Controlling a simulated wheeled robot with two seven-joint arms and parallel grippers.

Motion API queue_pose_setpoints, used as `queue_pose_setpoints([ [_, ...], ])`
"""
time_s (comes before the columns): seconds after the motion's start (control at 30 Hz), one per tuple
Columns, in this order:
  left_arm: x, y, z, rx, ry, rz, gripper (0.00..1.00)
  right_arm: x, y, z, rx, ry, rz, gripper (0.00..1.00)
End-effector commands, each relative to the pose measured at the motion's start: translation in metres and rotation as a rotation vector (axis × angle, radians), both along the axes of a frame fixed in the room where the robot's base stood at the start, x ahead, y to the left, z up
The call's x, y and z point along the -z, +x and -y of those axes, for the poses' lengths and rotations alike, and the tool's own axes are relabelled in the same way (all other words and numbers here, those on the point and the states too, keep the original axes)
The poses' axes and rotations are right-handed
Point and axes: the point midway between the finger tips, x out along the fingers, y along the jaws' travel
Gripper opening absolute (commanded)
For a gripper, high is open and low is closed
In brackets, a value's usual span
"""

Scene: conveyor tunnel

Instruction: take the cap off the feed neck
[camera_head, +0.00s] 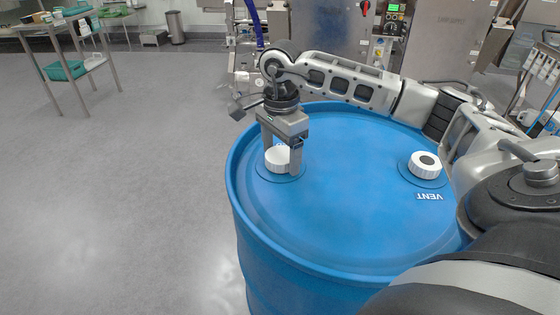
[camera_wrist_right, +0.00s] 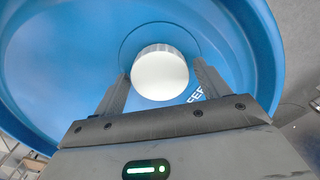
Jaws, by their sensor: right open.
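A white ribbed cap (camera_head: 277,158) sits on the feed neck at the left side of the blue drum (camera_head: 330,220). My right gripper (camera_head: 281,164) points down over it, with one finger on each side. In the right wrist view the white cap (camera_wrist_right: 160,74) lies just ahead of and between the open fingers (camera_wrist_right: 160,88), and a gap shows beside it. Part of the "FEED" lettering (camera_wrist_right: 195,95) shows next to it; the rest is hidden by a finger. The neck under the cap is hidden. My left gripper is not in view.
Steel machines (camera_head: 450,40) stand behind the drum. A steel table (camera_head: 70,40) stands far left. The grey floor (camera_head: 120,200) at left is clear.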

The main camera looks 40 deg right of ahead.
Motion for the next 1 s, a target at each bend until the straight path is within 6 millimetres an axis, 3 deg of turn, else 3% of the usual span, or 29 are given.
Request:
queue_pose_setpoints([
  [0.23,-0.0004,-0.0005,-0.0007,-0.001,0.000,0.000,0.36,0.0001,0.0000,-0.0001,0.000,0.000,0.000,0.72],
  [0.37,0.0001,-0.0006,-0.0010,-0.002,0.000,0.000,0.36,0.0001,0.0000,-0.0002,0.000,0.000,0.000,0.36],
  [0.4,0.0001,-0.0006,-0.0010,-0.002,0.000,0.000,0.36,0.0001,0.0000,-0.0002,0.000,0.000,0.000,0.31],
  [0.57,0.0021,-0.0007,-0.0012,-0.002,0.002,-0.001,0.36,0.0004,0.0001,-0.0002,-0.055,0.000,0.000,0.31],
  [0.8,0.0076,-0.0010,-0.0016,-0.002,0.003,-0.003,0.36,0.0001,0.0002,0.0001,-0.387,-0.001,0.001,0.31],
  [1.0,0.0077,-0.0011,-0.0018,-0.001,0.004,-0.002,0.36,-0.0005,0.0001,0.0001,-0.455,-0.001,0.000,0.31],
])
